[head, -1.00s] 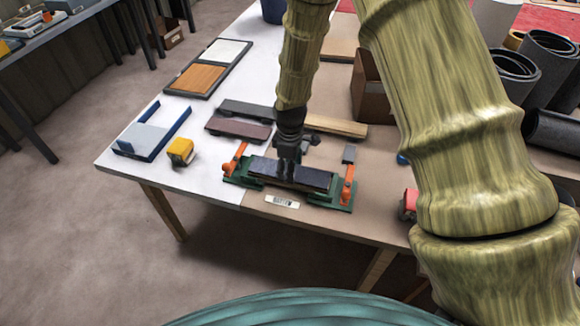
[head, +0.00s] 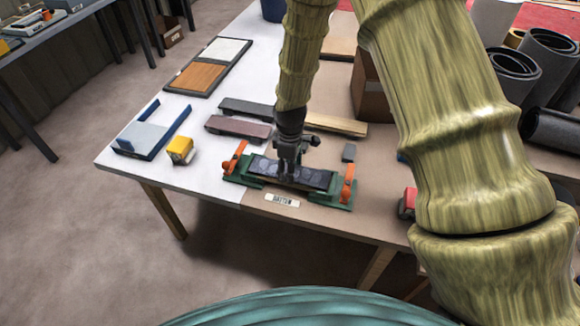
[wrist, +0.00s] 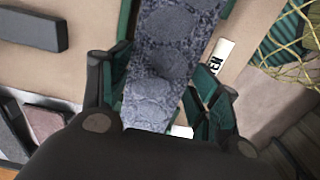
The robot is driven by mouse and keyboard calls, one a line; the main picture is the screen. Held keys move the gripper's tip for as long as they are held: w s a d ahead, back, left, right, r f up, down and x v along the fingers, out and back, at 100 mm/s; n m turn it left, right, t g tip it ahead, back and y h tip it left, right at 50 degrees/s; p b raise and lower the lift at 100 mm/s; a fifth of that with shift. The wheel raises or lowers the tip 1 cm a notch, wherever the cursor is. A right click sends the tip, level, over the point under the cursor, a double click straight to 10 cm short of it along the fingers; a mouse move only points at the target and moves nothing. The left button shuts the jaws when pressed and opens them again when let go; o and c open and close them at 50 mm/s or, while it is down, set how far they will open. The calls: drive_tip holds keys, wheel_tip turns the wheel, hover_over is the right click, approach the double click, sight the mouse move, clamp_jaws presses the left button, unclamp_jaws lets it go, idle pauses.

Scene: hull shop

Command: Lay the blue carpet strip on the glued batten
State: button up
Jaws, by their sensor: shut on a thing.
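My gripper (head: 288,170) is over the green fixture (head: 333,200) with orange clamps (head: 347,185) at both ends. It is shut on the blue carpet strip (head: 316,180), a mottled blue-grey strip lying lengthwise along the fixture. In the wrist view the strip (wrist: 165,55) runs between my two fingers, one along each long edge. The batten is hidden beneath the strip, and I cannot tell whether the strip fully touches it.
Grey (head: 245,109) and maroon (head: 237,128) strips lie behind the fixture, beside a wooden bar (head: 340,126). A yellow object (head: 180,150) and blue-edged tray (head: 150,138) stand left. A small grey block (head: 348,152) lies behind the right clamp. A red object (head: 407,203) is right.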

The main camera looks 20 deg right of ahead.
idle(0.3)
drive_tip(key=o, duration=1.1)
drive_tip(key=shift+r+p, duration=2.65)
drive_tip(key=shift+r, duration=0.8)
